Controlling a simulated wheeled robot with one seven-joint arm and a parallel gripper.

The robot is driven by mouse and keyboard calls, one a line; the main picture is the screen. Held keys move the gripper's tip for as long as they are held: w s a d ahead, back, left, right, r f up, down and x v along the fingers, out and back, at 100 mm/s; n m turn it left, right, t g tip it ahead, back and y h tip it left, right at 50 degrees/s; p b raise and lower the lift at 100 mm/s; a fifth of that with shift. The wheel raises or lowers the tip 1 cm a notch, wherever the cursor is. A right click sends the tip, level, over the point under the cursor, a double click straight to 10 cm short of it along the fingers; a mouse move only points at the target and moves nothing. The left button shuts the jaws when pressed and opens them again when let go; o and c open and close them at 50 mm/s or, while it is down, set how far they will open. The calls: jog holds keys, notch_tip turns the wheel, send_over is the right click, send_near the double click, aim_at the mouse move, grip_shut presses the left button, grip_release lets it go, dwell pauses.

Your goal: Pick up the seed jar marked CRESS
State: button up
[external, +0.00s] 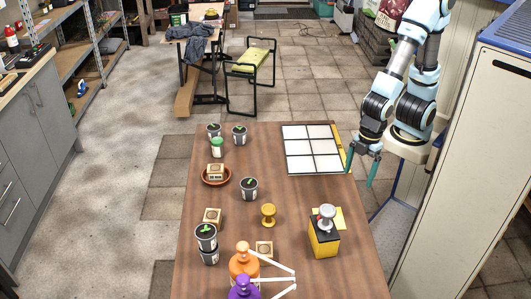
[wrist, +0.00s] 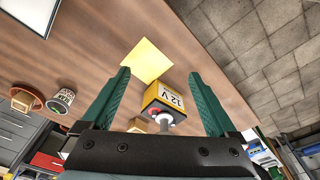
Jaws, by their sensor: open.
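No CRESS marking is readable in either view. A small white jar with a green lid (external: 217,148) stands upright on the table's far left part; its label is too small to read. It cannot be made out in the wrist view. My gripper (external: 361,168) is off the table's right edge, well to the right of the jar and apart from everything. In the wrist view my gripper (wrist: 158,73) shows its two green fingers spread wide, with nothing held between them.
The wooden table (external: 300,190) bears dark-topped pots (external: 249,188), a terracotta saucer (external: 204,179) with a block, a white gridded panel (external: 300,147), a yellow stamp (external: 269,214) and a yellow 12 V battery (external: 324,242). Orange and purple pieces (external: 244,262) stand at the near edge. A cabinet (external: 455,150) is right.

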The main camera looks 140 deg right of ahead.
dwell(0.4)
jog(key=w+d+f+m+t+h, duration=0.1)
jog(key=w+d+f+m+t, duration=0.15)
jog(key=w+d, duration=0.6)
jog(key=m+h, duration=1)
jog(key=h, duration=0.1)
send_near(214, 145)
jog(key=shift+t, duration=0.35)
jog(key=s+d+f, duration=0.2)
jog(key=f, duration=0.1)
jog(key=shift+d, duration=0.2)
jog(key=p+x, duration=0.1)
jog(key=x, duration=0.3)
jog(key=shift+d+p, duration=0.35)
jog(key=shift+p, duration=0.05)
jog(key=p+x, duration=0.2)
jog(key=x, duration=0.3)
jog(key=shift+w+r+p, duration=0.1)
jog(key=shift+r+p, duration=0.1)
jog(key=shift+p, duration=0.15)
jog(key=shift+w+d+f, duration=0.2)
jog(key=shift+d+f, duration=0.05)
jog(key=shift+d, duration=0.15)
jog(key=c, duration=1.5)
